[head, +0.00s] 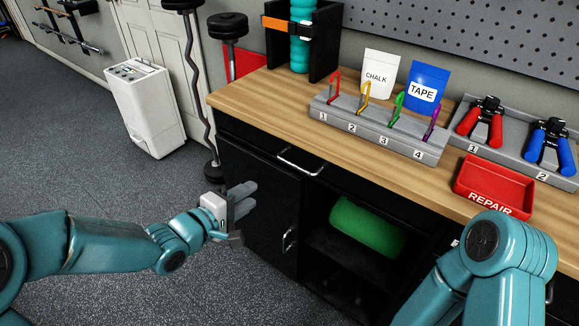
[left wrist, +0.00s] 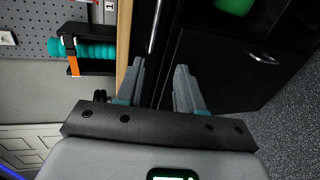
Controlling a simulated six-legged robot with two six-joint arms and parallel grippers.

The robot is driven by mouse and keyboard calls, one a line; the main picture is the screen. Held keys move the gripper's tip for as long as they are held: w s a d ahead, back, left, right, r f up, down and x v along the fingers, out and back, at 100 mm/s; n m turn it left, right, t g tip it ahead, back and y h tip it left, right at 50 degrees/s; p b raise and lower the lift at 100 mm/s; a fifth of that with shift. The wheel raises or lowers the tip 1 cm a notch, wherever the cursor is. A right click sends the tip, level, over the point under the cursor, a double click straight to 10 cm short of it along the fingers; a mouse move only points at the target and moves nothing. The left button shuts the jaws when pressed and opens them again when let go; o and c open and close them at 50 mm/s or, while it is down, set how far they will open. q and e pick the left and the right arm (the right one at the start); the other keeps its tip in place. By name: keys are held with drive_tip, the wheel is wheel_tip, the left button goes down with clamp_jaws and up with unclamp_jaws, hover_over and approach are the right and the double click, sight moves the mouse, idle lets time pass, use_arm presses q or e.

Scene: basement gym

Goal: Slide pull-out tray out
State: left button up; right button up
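The pull-out tray's black front (head: 262,148) lies under the wooden worktop and looks closed, with a silver bar handle (head: 300,163) on it. My left gripper (head: 250,197) is in front of the cabinet, left of and below the handle, and apart from it. In the left wrist view its two fingers (left wrist: 158,82) are spread with nothing between them. The silver handle (left wrist: 155,28) shows beyond the fingertips there. My right arm comes in at the lower right; its gripper is not visible.
Below the tray is a black cabinet door (head: 255,215) with its own handle (head: 290,238). An open shelf beside it holds a green roll (head: 365,228). The worktop (head: 262,95) bears a numbered carabiner rack (head: 375,133) and a red repair bin (head: 492,190).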

use_arm(q)
drive_tip(key=b, duration=0.3)
approach(293, 166)
drive_tip(key=x, duration=0.9)
drive_tip(key=shift+d, duration=0.1)
clamp_jaws()
